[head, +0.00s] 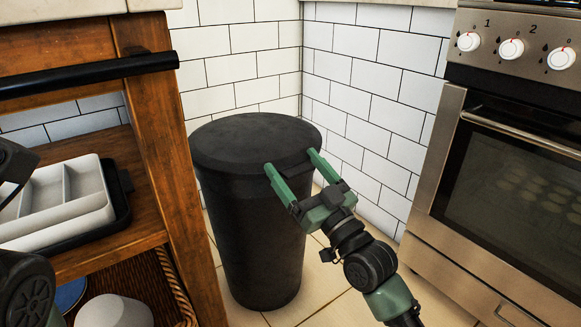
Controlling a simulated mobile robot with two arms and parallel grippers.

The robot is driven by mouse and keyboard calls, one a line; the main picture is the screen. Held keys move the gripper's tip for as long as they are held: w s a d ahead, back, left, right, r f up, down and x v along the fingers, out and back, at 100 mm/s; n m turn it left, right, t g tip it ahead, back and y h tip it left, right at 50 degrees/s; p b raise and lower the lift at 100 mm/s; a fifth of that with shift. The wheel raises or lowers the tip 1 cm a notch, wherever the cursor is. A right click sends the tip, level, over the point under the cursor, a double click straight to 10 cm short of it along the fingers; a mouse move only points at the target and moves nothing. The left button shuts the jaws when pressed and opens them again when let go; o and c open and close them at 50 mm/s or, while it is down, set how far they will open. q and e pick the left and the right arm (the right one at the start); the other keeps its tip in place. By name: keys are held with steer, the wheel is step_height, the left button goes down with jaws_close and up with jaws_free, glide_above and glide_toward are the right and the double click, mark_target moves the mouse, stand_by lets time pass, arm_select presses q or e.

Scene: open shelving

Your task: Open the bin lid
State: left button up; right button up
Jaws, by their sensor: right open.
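A tall black bin (258,240) stands upright on the floor in the corner between the wooden unit and the oven. Its round black lid (255,138) lies flat on top and looks shut. My right gripper (293,168) comes in from the lower right. Its green fingers are open, with the tips at the lid's front right edge. A small dark tab (300,170) of the lid shows between or just beside the fingers; whether they touch it I cannot tell. Dark parts of my left arm show at the left edge, but its gripper is not in view.
A wooden shelving unit (165,150) with a black rail (90,74) stands close on the left and holds a white divided tray (55,200). A steel oven (500,190) stands on the right. White tiled walls (370,85) are close behind the bin. Some tiled floor (335,300) is free in front.

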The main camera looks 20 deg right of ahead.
steer(key=shift+x, duration=1.05)
